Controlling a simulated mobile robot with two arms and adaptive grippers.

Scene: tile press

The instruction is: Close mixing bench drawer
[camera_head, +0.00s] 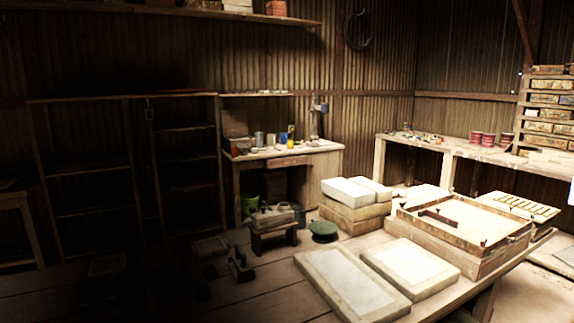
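A wooden bench (330,146) stands against the back corrugated wall, left of the picture's middle, with cups and jars on its top; it looks like the mixing bench. A drawer (288,161) shows as a pale wooden front just under its worktop. At this size I cannot tell clearly whether the drawer front stands out from the bench or sits flush. Neither my left nor my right gripper is in view.
A long table fills the foreground, with pale slabs (343,280), a wooden frame (462,222), stacked blocks (352,212) and a small stand (273,235). A dark shelf unit (92,168) stands left. A green bucket (249,204) sits by the bench.

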